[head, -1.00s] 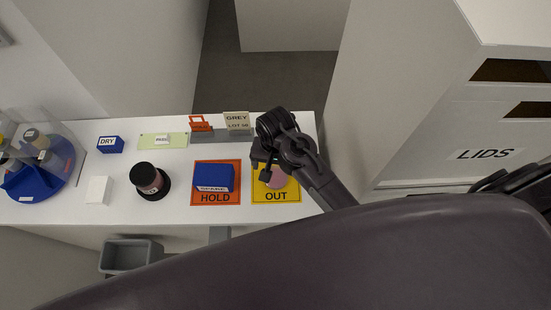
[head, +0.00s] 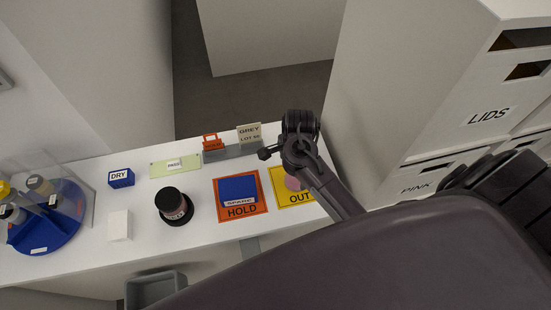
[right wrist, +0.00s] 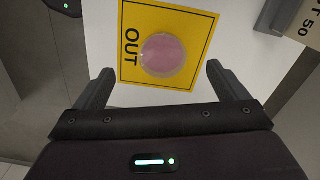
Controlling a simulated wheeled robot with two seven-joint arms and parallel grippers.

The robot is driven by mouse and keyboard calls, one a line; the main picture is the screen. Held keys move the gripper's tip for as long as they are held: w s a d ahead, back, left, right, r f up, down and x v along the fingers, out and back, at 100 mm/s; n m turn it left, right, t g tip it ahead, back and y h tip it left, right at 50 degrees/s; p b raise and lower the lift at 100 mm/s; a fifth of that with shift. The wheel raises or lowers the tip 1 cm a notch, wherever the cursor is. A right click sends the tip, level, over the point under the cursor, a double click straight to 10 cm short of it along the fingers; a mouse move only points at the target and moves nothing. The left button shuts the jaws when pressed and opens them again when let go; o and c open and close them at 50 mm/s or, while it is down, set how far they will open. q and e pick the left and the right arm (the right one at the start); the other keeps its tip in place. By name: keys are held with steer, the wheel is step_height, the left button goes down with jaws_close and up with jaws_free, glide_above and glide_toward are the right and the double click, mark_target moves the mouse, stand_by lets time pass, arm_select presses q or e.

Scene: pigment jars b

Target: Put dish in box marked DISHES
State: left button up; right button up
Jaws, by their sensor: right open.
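A pink round dish (right wrist: 163,55) lies on the yellow OUT mat (right wrist: 205,22) in the right wrist view. In the head view the dish (head: 293,183) is partly covered by my right arm, on the OUT mat (head: 277,183). My right gripper (right wrist: 160,72) is open and empty, its fingers apart on either side of the dish in the picture, above the mat. In the head view my right gripper (head: 285,152) is partly hidden by its own wrist. My left gripper is not in view. No box marked DISHES shows.
Boxes marked LIDS (head: 489,117) and PINK (head: 420,187) stand at the right. On the white table are a blue block on the orange HOLD mat (head: 241,212), a black-lidded jar (head: 172,203), a DRY block (head: 121,178), a white block (head: 119,225) and a blue turntable (head: 48,235).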

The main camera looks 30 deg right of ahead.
steer(key=shift+s+d+f+m, duration=0.1)
steer(key=shift+d+f+m, duration=0.1)
steer(key=shift+f+m, duration=0.1)
steer(key=f, duration=0.1)
steer(key=d+f, duration=0.1)
steer(key=f, duration=0.1)
steer(key=shift+d+f+p, duration=0.3)
steer(key=shift+f, duration=0.1)
steer(key=f, duration=0.3)
steer(key=shift+w+a+f+p, duration=0.3)
steer(key=shift+a+f+p, duration=0.05)
steer(key=shift+f, duration=0.1)
steer(key=shift+d, duration=0.2)
steer(key=shift+c, duration=0.4)
steer(key=shift+a, duration=0.1)
steer(key=c, duration=1.1)
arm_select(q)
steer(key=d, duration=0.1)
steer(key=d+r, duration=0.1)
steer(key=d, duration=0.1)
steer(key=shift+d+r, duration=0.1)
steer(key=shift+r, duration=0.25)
arm_select(e)
steer(key=shift+o, duration=0.2)
